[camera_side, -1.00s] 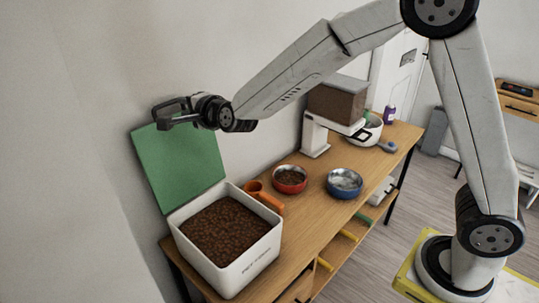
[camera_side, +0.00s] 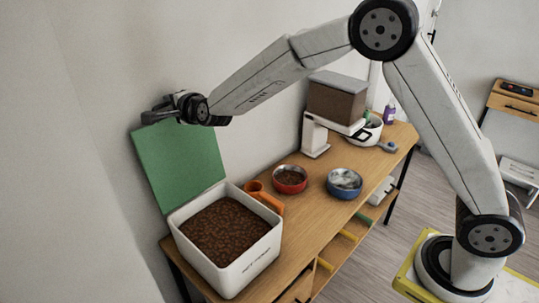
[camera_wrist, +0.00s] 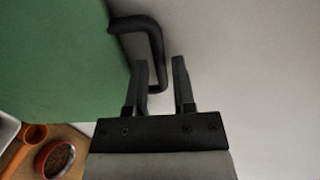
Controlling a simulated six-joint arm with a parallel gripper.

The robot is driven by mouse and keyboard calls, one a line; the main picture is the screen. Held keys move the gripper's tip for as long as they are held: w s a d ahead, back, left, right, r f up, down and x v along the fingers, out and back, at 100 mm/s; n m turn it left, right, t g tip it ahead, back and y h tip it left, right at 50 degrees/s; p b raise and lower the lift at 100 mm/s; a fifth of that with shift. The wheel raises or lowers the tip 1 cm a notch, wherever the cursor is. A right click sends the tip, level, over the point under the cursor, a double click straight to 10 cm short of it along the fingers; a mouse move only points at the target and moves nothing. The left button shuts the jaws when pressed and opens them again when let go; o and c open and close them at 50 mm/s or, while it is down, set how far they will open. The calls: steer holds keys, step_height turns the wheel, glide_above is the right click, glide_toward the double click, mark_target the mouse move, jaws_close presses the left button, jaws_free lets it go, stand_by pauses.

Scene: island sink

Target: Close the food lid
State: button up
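The green lid (camera_side: 178,163) stands raised at the back of a white food container (camera_side: 228,250) full of brown kibble. In the wrist view the lid (camera_wrist: 55,55) fills the left side. A black bent handle (camera_wrist: 150,35) juts from its edge. My gripper (camera_side: 158,114) is at the lid's top edge in the side view. In the wrist view my gripper (camera_wrist: 160,62) is open, and the lower part of the handle shows in the gap between the fingers. I cannot tell whether a finger touches it. In the side view the handle is hard to tell from the gripper.
An orange scoop (camera_side: 268,200) is beside the container. A red bowl (camera_side: 290,180) of kibble and a blue bowl (camera_side: 344,183) stand further right on the wooden table (camera_side: 310,222). A dispenser (camera_side: 335,100) stands behind them. The wall is close behind the lid.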

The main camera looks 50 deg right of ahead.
steer(key=shift+w, duration=0.25)
jaws_close()
steer(key=shift+f, duration=0.1)
stand_by(1.3)
